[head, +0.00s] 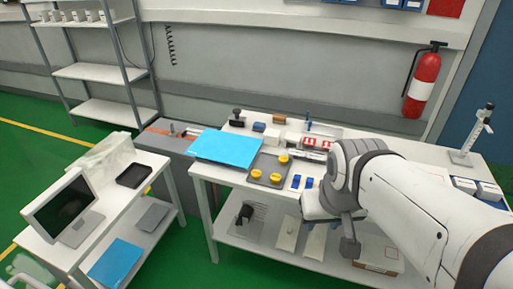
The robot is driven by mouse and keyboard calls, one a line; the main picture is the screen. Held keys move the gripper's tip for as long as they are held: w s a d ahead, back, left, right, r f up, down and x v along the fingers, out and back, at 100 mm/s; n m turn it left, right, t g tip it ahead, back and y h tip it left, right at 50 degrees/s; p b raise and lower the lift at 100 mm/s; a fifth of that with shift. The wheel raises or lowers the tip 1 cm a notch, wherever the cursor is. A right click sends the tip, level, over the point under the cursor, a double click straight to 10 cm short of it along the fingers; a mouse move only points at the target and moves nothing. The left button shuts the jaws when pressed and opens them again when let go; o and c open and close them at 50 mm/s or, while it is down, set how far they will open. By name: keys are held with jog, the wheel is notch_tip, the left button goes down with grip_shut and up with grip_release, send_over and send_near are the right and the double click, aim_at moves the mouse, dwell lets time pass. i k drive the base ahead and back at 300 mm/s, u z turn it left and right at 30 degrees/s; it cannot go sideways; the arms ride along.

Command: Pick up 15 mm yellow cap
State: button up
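Three yellow caps lie on a dark grey plate (265,162) near the front of the white table: one at the back right (284,158), one at the front left (255,173) and one at the front right (275,178). They look alike in size, and I cannot tell which is the 15 mm one. My arm reaches in from the right, and its wrist end with my gripper (349,246) hangs over the table's front edge, right of the plate. The fingers are not clear, so I cannot tell whether it is open. No cap shows in it.
A light blue sheet (225,146) lies left of the plate. Small blue-topped items (302,182) sit between the plate and my wrist. Red-marked boxes (317,143) stand behind. A side cart with a monitor (63,207) is at left. My arm hides much of the table's right part.

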aim_at(255, 173)
jog(key=u, duration=0.1)
jog(key=i, duration=0.95)
jog(key=z, duration=0.1)
